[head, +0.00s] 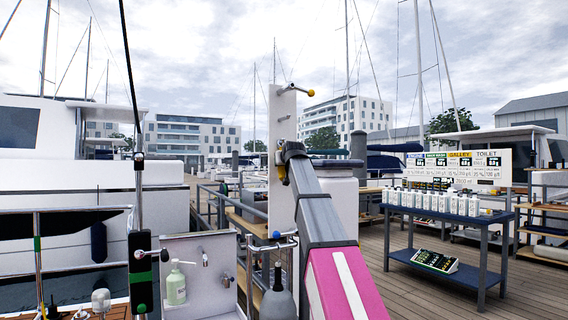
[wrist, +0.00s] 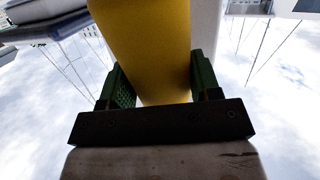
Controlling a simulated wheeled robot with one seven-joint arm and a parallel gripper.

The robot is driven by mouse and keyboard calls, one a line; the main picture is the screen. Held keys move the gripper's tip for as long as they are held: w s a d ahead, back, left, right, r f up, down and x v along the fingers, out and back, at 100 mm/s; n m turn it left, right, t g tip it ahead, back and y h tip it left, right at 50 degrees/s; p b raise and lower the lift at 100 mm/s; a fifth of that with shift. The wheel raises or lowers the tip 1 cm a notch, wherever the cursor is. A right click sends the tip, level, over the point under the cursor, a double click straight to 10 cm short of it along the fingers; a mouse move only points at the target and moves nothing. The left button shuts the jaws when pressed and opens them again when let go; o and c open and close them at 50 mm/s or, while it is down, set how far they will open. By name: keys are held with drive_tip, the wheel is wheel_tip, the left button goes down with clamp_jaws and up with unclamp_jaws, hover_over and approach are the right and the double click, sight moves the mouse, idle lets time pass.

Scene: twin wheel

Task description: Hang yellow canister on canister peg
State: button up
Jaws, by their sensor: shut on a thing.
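The yellow canister fills the middle of the wrist view (wrist: 145,45). The green finger pads of my gripper (wrist: 160,85) are on either side of it, shut on it. In the head view only a small yellow piece of the canister (head: 284,174) shows beside the end of my arm, against the tall white panel (head: 281,210). My gripper is mostly hidden there behind my arm. A peg with a yellow tip (head: 310,92) sticks out near the panel's top, above the canister. A smaller grey peg (head: 283,118) is below it. I cannot tell whether the canister touches the panel.
A white board (head: 192,265) at lower left bears a green-tinted pump bottle (head: 176,285) and small fittings. A grey bottle (head: 278,298) hangs below a blue-knobbed fitting (head: 277,235). A blue table (head: 450,225) with several white bottles stands right. Wooden deck (head: 410,290) lies open between.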

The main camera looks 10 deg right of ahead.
drive_tip(key=o, duration=1.4)
drive_tip(key=shift+o, duration=0.2)
drive_tip(key=shift+s+f, duration=0.1)
drive_tip(key=a+v, duration=0.1)
drive_tip(key=v, duration=1)
wheel_tip(320, 180, down, 43)
drive_tip(key=s+g, duration=0.1)
drive_tip(key=g, duration=0.6)
drive_tip(key=s+f+g, duration=0.3)
drive_tip(key=s+f, duration=0.5)
drive_tip(key=f, duration=0.3)
drive_tip(key=s+f+g, duration=0.2)
drive_tip(key=s+f, duration=0.7)
drive_tip(key=f, duration=0.3)
drive_tip(key=s+f+m+g, duration=0.1)
drive_tip(key=s+f+g, duration=0.2)
drive_tip(key=s+f, duration=0.5)
wheel_tip(320, 180, down, 4)
drive_tip(key=shift+s+d+f+g+h, duration=0.2)
drive_tip(key=shift+g+h, duration=0.1)
drive_tip(key=shift+h, duration=0.1)
